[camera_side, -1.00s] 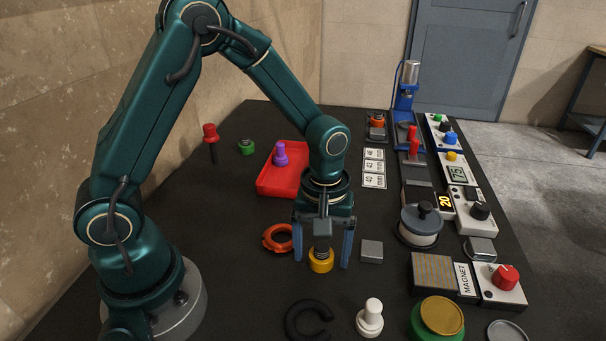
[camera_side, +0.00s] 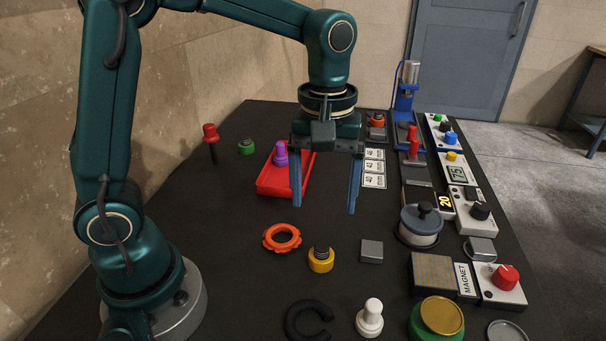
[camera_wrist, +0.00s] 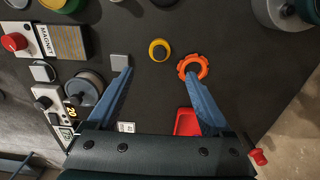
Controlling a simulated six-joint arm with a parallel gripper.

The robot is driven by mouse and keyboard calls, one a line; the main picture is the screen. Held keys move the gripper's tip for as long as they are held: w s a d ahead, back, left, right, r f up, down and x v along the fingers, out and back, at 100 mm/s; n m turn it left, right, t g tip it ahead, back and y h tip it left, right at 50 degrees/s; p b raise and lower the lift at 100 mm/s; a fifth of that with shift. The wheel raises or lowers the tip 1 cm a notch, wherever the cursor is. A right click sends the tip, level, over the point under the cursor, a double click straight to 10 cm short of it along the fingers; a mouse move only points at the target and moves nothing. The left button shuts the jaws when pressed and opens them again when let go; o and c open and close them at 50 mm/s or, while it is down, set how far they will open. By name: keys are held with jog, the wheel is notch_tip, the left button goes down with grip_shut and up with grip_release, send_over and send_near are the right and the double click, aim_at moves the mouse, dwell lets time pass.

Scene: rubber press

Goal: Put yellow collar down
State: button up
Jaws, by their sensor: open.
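The yellow collar (camera_side: 321,262) stands on the dark table, with a dark threaded post showing in its middle. In the wrist view the yellow collar (camera_wrist: 159,50) lies beyond the fingertips, between and ahead of them. My gripper (camera_side: 324,206) is open and empty, raised well above the table. Its two blue fingers are spread wide and touch nothing. They also show in the wrist view (camera_wrist: 160,72).
An orange notched ring (camera_side: 282,238) lies left of the collar and a grey block (camera_side: 371,251) right of it. A red tray (camera_side: 278,186) with a purple knobbed piece (camera_side: 281,153) is behind. A black open ring (camera_side: 309,320) and a white peg (camera_side: 370,318) are in front.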

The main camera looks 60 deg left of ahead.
jog(key=s+a+r+m+t, duration=0.2)
jog(key=s+m+t, duration=0.3)
jog(key=s+m, duration=0.3)
jog(key=shift+s+a+r+m, duration=0.15)
jog(key=shift+s+r+m, duration=0.3)
jog(key=shift+s, duration=0.65)
